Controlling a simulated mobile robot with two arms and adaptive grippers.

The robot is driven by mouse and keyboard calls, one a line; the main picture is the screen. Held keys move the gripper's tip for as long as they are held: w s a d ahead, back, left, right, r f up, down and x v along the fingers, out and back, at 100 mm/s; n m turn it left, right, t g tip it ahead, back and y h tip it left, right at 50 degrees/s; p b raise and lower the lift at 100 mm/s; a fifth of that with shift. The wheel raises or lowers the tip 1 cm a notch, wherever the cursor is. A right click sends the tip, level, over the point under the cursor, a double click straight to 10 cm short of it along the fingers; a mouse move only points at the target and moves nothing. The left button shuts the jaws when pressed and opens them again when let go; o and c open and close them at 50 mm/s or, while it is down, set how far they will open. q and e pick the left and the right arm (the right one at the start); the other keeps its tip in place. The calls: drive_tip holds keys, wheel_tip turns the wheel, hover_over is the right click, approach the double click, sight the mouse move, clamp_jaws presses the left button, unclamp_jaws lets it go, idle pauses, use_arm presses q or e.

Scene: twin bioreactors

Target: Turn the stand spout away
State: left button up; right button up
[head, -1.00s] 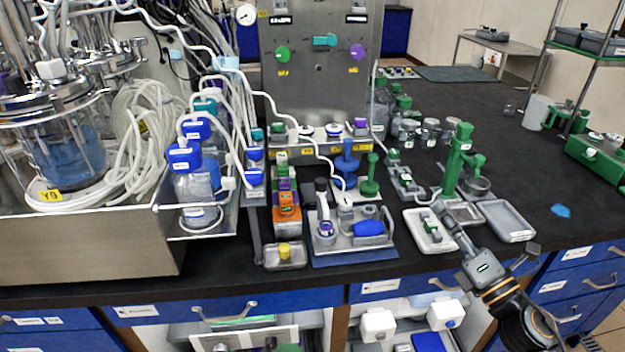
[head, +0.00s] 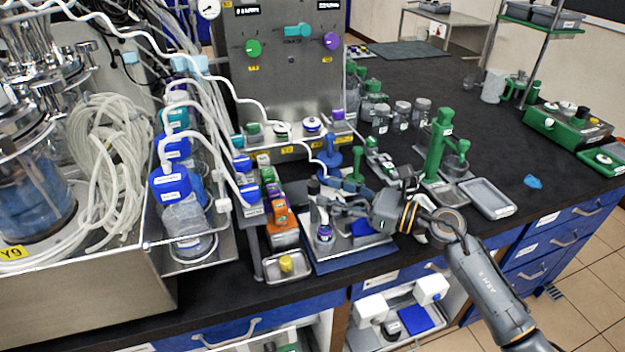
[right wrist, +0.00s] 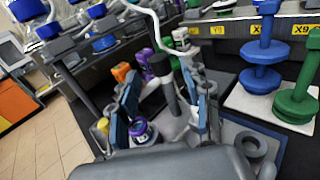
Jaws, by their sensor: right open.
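A dark upright post with a black top (right wrist: 162,72) stands on the blue-edged tray (head: 350,258) at the front of the bench. I take it for the stand; its spout is not clear to me. A small purple-marked bottle (right wrist: 142,131) stands close to it, and shows in the head view (head: 324,234). My right gripper (head: 338,203) reaches in from the right over the tray. In the right wrist view my right gripper (right wrist: 162,98) is open, with the post between or just beyond its fingers. I cannot tell whether they touch. My left gripper is not in view.
A blue spool-shaped stand (right wrist: 262,60) and a green one (right wrist: 297,100) are close behind the tray. A small tray with a yellow-topped piece (head: 286,264) is to its left. A tall green stand (head: 437,145) is to its right.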

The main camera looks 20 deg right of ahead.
sight(314, 183)
drive_tip(key=x, duration=0.4)
drive_tip(key=shift+r+p, duration=0.1)
drive_tip(key=shift+p, duration=0.3)
drive_tip(key=shift+w+a, duration=0.4)
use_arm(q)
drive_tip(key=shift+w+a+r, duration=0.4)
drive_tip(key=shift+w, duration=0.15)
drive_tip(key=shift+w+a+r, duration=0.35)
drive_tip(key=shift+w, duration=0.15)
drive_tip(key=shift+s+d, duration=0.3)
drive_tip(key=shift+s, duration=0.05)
use_arm(e)
clamp_jaws()
